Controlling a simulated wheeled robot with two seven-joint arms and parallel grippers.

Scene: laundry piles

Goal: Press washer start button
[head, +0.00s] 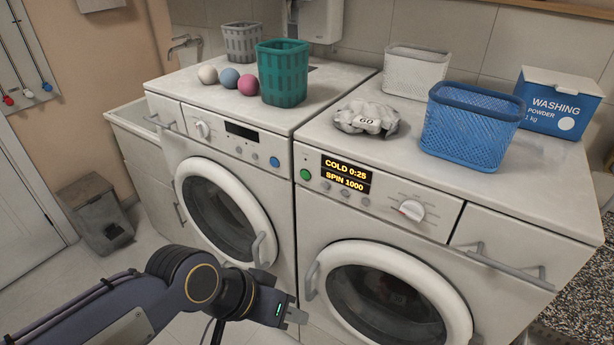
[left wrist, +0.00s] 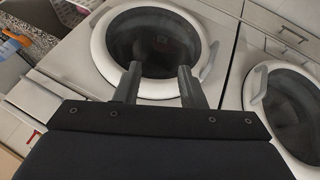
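The right washer (head: 385,232) has a lit display (head: 346,173) reading "COLD 0:25" and "SPIN 1000". A round green button (head: 305,174) sits left of that display, and a white dial (head: 411,210) sits to its right. The left washer (head: 232,146) has a dark display (head: 242,131) and a blue button (head: 274,162). My left gripper (head: 292,316) is low in front of the washers, below the green button and apart from it. In the left wrist view its two fingers (left wrist: 158,84) stand apart with nothing between them, before a round washer door (left wrist: 155,50). My right gripper is not seen.
Baskets, three balls (head: 229,78), a grey bundle (head: 366,119) and a washing powder box (head: 560,101) stand on the washer tops. Door handles (head: 311,280) and a drawer handle (head: 505,266) stick out in front. Free floor lies at left.

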